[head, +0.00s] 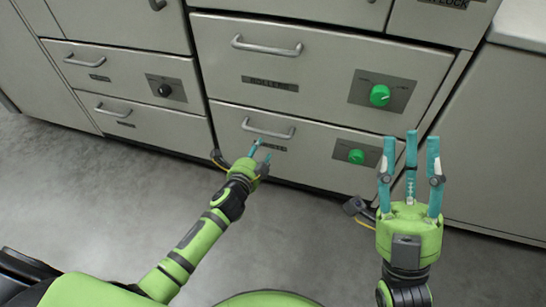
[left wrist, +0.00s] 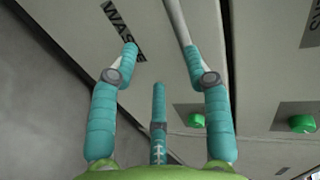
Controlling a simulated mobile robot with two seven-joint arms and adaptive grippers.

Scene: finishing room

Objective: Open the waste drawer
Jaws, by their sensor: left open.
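The waste drawer (head: 312,148) is the lower drawer in the middle of the cabinet, and its front looks flush. Its bar handle (head: 268,128) is above its label, and its green knob (head: 356,156) is at the right. My left gripper (head: 261,152) is open just below the handle, partly covering the label. In the left wrist view, the WASTE label (left wrist: 124,20) is by the left fingertip. The handle (left wrist: 178,18) runs down to the right fingertip; I cannot tell if they touch. My right gripper (head: 410,145) is open and empty, raised at the right.
Another drawer (head: 320,70) with a handle and green knob (head: 380,95) is directly above. Drawers at the left include one with a black knob (head: 165,90). A plain cabinet side (head: 500,150) stands at the right.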

